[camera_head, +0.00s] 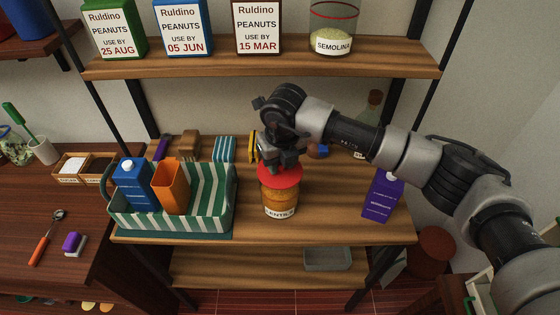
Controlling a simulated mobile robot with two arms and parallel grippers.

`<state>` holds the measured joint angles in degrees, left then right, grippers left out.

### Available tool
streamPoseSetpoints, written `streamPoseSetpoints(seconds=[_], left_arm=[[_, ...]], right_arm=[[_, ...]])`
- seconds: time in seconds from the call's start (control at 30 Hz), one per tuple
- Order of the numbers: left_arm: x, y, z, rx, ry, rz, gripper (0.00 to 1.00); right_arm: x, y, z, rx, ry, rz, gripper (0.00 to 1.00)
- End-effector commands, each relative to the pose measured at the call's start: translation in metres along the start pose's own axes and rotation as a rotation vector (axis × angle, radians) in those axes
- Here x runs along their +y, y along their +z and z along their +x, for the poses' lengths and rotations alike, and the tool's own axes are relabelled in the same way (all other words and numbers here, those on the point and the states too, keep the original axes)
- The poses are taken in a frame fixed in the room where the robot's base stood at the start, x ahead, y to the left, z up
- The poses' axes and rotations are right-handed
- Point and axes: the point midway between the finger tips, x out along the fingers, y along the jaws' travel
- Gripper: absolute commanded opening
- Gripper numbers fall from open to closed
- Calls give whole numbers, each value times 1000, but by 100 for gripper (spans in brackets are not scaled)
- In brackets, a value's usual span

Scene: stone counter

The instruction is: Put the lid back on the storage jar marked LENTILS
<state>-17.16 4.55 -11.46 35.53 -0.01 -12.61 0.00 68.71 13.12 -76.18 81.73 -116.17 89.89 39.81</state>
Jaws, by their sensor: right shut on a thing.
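The storage jar marked LENTILS (280,198) stands upright on the wooden shelf, with orange contents behind clear walls. A red round lid (282,177) is at the top of the jar; whether it is seated or just above the rim I cannot tell. My right gripper (279,167) comes down from above and is shut on the red lid. The gripper's fingers hide part of the lid. My left gripper is not in view.
A green-and-white striped basket (219,222) with cartons stands left of the jar. A purple carton (381,197) stands to the right. Peanut boxes and a SEMOLINA jar (333,30) stand on the upper shelf (210,66). The shelf front around the jar is clear.

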Motion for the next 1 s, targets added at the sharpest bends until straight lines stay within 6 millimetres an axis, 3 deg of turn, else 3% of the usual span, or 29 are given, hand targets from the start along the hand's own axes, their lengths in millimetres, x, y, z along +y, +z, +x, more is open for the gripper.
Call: streamPoseSetpoints(seconds=[0.3,0.33,0.5,0.7,0.87,1.0], left_arm=[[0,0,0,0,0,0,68],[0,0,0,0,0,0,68],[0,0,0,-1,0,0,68],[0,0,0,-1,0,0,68],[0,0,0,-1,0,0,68],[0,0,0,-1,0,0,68]], right_arm=[[0,0,0,0,0,0,4],[0,0,0,0,0,0,36],[0,0,0,0,0,0,61],[0,0,0,0,0,0,62],[0,0,0,0,0,0,86],[0,0,0,0,0,0,86]])
